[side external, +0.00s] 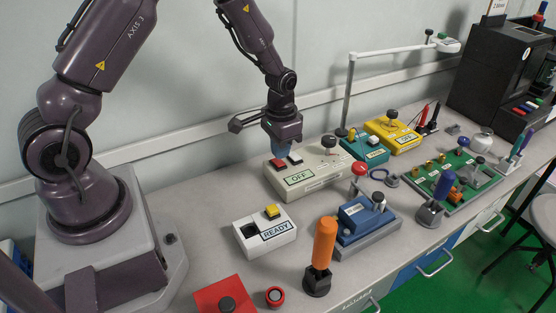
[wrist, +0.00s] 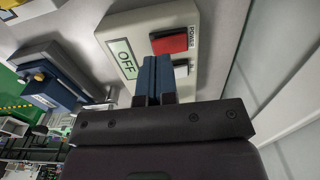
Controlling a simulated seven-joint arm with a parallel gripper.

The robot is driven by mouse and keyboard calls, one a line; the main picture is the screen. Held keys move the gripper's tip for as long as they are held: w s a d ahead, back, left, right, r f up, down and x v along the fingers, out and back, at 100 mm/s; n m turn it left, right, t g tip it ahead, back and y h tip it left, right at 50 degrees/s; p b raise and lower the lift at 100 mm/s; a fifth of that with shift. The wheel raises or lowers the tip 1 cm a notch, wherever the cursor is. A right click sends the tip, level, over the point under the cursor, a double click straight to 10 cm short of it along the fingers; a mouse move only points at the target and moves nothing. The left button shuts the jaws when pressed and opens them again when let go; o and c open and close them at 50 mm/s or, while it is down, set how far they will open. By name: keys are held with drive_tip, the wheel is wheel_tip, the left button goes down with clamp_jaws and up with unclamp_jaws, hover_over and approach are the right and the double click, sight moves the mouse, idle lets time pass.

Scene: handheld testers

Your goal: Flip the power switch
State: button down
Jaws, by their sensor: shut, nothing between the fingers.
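A beige tester box (side external: 316,172) with a green-framed OFF display stands on the bench in the side view. Its red power switch (side external: 277,164) and a white button (side external: 295,159) are on top. In the wrist view the box (wrist: 125,22) shows the red switch (wrist: 175,41) beside the POWER label, and the OFF display (wrist: 124,58). My gripper (side external: 283,155) is over the switch end of the box. Its blue fingers (wrist: 154,68) are shut and empty, pointing at the box near the red switch and partly covering the white button. I cannot tell whether they touch.
A white READY box (side external: 246,242) with a yellow button stands in front. A blue vise-like device (side external: 358,217) and an orange-handled tool (side external: 324,243) stand to the right. Teal (side external: 360,155) and yellow (side external: 398,142) boxes stand behind. The wall runs close behind the tester.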

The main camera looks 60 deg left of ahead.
sight(279, 164)
drive_tip(key=shift+f, duration=1.25)
idle(0.4)
drive_tip(key=shift+r, duration=3.5)
drive_tip(key=shift+s, duration=0.25)
drive_tip(key=s+d+r+t, duration=0.2)
drive_tip(key=s+d+r, duration=0.2)
drive_tip(key=s+r, duration=0.5)
drive_tip(key=s+d+r+t, duration=0.3)
drive_tip(key=s+r, duration=0.6)
drive_tip(key=r, duration=0.4)
drive_tip(key=shift+s+d+r+t, duration=0.3)
drive_tip(key=shift+d, duration=0.15)
